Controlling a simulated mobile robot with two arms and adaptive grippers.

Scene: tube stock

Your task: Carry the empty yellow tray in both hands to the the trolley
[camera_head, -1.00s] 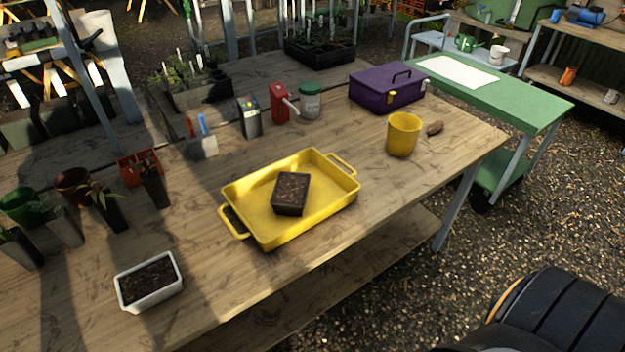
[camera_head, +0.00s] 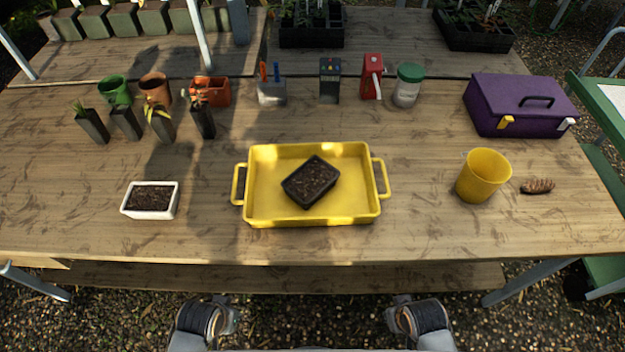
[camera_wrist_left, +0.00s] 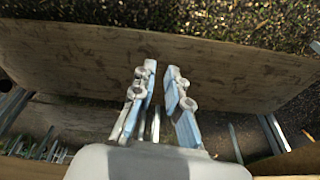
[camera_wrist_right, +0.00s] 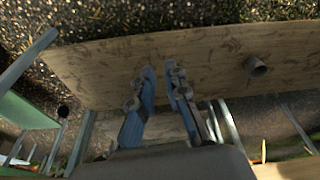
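The yellow tray (camera_head: 262,215) lies flat on the wooden table with a handle at each short end. It is not empty: a black pot of soil (camera_head: 310,182) sits in it. The green trolley (camera_head: 603,112) is cut off at the right edge of the head view; its green surface also shows in the right wrist view (camera_wrist_right: 22,112). My left gripper (camera_wrist_left: 162,70) has its fingers apart with nothing between them. My right gripper (camera_wrist_right: 160,68) also has parted, empty fingers. Both are away from the tray, and their fingertips are not clear in the head view.
On the wooden table (camera_head: 330,242), a white soil pot (camera_head: 151,201) stands left of the tray. A yellow bucket (camera_head: 483,176), a brown object (camera_head: 537,186) and a purple toolbox (camera_head: 520,108) are to the right. Several pots and bottles stand behind. The front strip is clear.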

